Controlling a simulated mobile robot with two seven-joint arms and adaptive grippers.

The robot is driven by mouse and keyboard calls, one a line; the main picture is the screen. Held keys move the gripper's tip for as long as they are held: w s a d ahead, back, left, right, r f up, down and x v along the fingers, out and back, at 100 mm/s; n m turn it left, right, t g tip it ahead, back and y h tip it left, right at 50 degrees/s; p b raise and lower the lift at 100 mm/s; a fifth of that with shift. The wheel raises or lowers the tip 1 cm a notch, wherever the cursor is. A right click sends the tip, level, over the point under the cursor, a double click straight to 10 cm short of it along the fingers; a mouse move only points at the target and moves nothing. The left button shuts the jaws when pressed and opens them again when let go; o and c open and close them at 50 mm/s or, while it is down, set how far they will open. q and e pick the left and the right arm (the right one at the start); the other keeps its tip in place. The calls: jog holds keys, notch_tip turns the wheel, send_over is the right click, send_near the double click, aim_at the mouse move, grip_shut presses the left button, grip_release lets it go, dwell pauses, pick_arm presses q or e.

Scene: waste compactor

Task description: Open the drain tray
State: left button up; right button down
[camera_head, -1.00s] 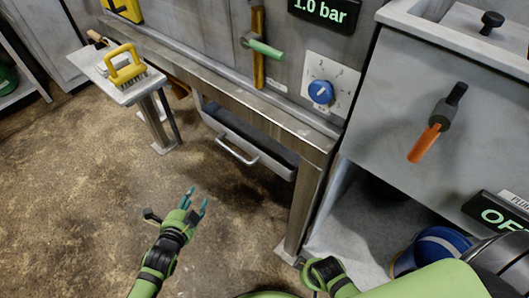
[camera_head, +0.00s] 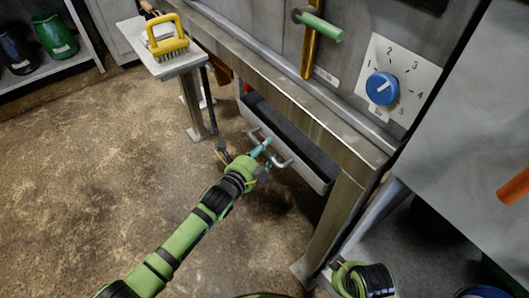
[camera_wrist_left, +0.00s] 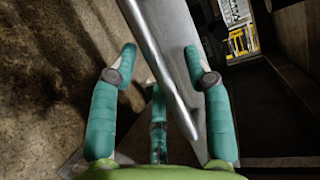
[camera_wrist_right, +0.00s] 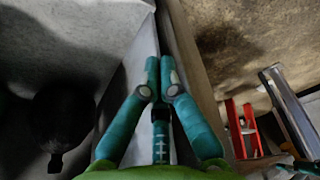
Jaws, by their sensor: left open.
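The drain tray (camera_head: 318,179) is a low grey tray with a dark inside, under the steel bench. Its metal bar handle (camera_head: 286,162) is on the front face. My left gripper (camera_head: 264,155) is at the handle, near its left and middle part. In the left wrist view the handle bar (camera_wrist_left: 165,70) runs between the open fingers (camera_wrist_left: 160,62), with the tray front (camera_wrist_left: 187,45) behind it. Whether any finger touches the bar I cannot tell. My right gripper (camera_wrist_right: 160,66) has its fingertips together with nothing visible between them, away from the tray.
A bench leg (camera_head: 333,222) stands right of the tray. A small side table (camera_head: 166,66) with a yellow-handled brush (camera_head: 165,38) is at the left. A green-handled lever (camera_head: 320,25) and blue dial (camera_head: 382,88) are above. Floor before the tray is clear.

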pick_arm(q)
jog(key=shift+w+d, duration=0.1)
pick_arm(e)
jog(key=shift+r, duration=0.1)
pick_arm(q)
grip_shut()
